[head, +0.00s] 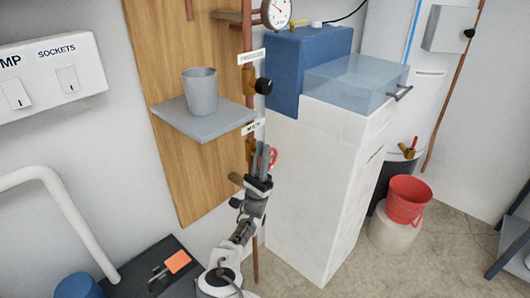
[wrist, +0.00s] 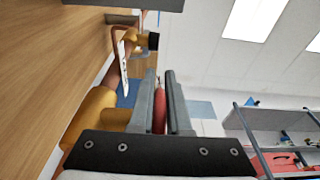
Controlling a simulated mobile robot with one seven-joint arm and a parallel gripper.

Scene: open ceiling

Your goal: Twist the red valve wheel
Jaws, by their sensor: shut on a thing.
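The red valve wheel (head: 273,158) sits on the copper pipe beside the wooden board, just below the lower white label. My gripper (head: 263,158) is at the wheel and covers part of it. In the wrist view my gripper (wrist: 161,90) has its two grey fingers on either side of a red part of the wheel (wrist: 159,112), shut on it. Most of the wheel is hidden by the fingers. Brass fittings (wrist: 92,115) of the pipe stand left of the fingers in the wrist view.
A grey shelf (head: 205,122) with a grey cup (head: 200,92) juts out above left of my gripper. A white block cabinet (head: 318,190) with a blue box (head: 300,62) stands close on the right. A pressure gauge (head: 276,13) is higher on the pipe. A red bucket (head: 406,199) is far right.

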